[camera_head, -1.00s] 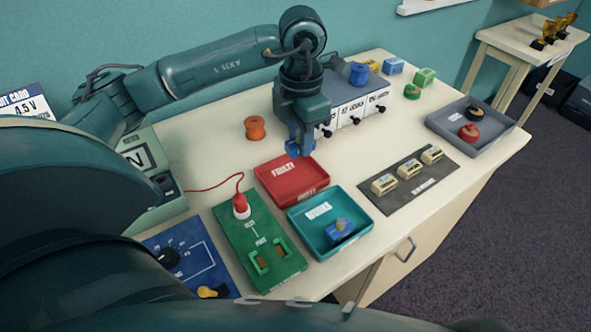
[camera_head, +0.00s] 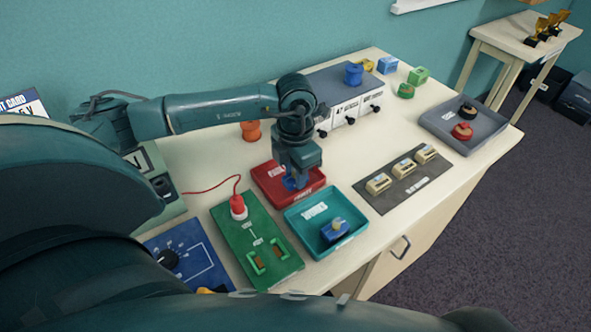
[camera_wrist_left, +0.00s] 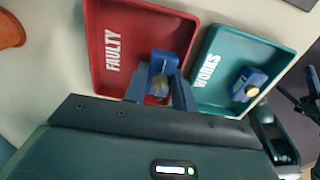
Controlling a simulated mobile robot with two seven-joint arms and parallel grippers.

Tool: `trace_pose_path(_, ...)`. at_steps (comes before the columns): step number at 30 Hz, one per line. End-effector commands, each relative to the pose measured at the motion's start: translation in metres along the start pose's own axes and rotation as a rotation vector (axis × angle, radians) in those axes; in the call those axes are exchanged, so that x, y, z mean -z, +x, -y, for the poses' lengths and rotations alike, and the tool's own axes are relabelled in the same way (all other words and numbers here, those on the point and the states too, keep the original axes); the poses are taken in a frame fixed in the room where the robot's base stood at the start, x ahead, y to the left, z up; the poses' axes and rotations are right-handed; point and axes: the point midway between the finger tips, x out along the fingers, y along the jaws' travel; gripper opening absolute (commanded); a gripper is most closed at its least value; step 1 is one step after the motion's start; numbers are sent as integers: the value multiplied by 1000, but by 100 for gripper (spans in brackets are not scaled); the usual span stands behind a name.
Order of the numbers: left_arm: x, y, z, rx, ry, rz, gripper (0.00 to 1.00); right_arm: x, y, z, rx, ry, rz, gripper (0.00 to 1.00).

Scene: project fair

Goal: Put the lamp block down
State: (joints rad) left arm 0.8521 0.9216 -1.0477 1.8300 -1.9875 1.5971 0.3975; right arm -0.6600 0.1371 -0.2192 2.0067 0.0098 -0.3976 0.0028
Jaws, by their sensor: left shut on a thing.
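My left gripper (camera_head: 296,178) is shut on a blue lamp block (camera_wrist_left: 163,66) with a brass-coloured part. The block is over the red tray marked FAULTY (camera_head: 265,172), at its right side; I cannot tell whether it touches the tray floor. The red tray also shows in the left wrist view (camera_wrist_left: 105,75). A second blue lamp block (camera_head: 334,230) lies in the teal tray marked WORKS (camera_head: 297,222), beside the red tray. My right gripper is not in view.
A green board (camera_head: 250,228) with a red-and-white plug lies left of the teal tray. A dark panel with several cream blocks (camera_head: 402,168) lies to the right. An orange spool (camera_head: 250,131) and a grey box (camera_head: 345,85) stand behind.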

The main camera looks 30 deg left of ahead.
Motion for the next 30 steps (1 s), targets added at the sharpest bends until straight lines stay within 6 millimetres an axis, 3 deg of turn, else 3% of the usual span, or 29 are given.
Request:
trace_pose_path(17, 0, 11, 0, 0, 0, 1, 0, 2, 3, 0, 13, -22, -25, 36)
trace_pose_path(18, 0, 11, 0, 0, 0, 0, 30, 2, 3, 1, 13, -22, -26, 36)
trace_pose_path(25, 0, 11, 2, 4, 3, 0, 48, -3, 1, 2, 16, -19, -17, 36)
trace_pose_path(30, 0, 12, 4, 9, 6, 0, 48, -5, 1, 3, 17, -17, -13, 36)
